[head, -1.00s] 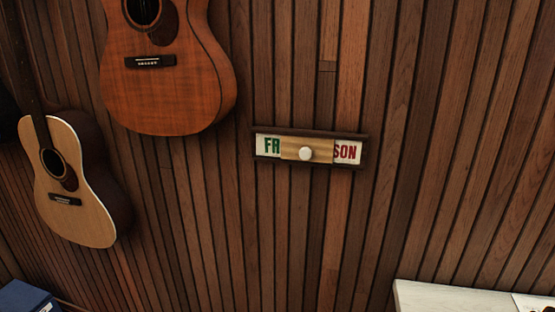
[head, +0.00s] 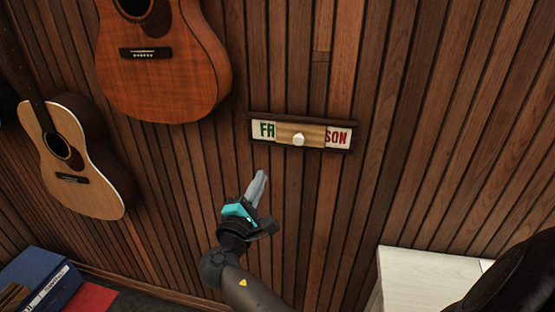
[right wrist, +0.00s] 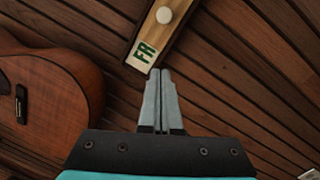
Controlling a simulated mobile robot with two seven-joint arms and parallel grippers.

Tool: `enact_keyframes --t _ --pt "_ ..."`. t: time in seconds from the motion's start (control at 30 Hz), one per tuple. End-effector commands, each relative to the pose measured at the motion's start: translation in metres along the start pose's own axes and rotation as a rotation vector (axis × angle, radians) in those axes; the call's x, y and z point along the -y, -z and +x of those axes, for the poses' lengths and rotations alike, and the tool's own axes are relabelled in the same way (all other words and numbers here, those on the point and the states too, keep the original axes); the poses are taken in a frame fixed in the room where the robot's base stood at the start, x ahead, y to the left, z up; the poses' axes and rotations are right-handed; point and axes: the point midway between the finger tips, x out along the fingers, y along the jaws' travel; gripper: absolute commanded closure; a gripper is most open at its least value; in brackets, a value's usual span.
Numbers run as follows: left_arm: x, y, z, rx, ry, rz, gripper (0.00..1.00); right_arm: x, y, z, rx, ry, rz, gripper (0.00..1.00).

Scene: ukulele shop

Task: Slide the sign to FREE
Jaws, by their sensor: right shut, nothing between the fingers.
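The sign (head: 340,139) is a dark wooden frame on the slatted wall, with green "FR" at its left end and red "SON" at its right. A light wooden slider (head: 316,136) with a round white knob (head: 298,139) covers the middle, hiding the letters behind it. My right gripper (head: 260,178) is shut and empty, below and left of the knob, apart from the slider. In the right wrist view its closed fingertips (right wrist: 160,75) point toward the "FR" end of the sign (right wrist: 145,52), with the knob (right wrist: 164,15) beyond. My left gripper is not in view.
A reddish-brown guitar (head: 170,80) hangs left of the sign, and a pale guitar (head: 75,165) hangs further left. A white surface (head: 425,275) stands at the lower right. A blue box (head: 45,275) is at the lower left.

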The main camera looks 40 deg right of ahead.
Motion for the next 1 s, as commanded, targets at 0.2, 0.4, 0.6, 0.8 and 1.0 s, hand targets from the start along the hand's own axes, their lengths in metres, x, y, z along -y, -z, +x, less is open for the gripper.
enact_keyframes --t 0.2,0.4,0.6,0.8,1.0 --pt "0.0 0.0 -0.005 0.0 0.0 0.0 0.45 -0.001 -0.001 0.034 0.003 -0.002 -0.003 1.0" --pt "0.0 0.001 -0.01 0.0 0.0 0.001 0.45 -0.001 -0.001 0.077 0.002 0.0 -0.001 1.0" --pt "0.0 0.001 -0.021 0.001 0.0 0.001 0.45 0.0 -0.013 0.101 -0.001 0.003 -0.002 1.0" --pt "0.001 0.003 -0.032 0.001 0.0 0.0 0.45 0.0 -0.032 0.105 -0.004 0.001 -0.001 1.0" --pt "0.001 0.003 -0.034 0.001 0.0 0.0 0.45 0.002 -0.038 0.106 -0.004 0.002 0.0 1.0"
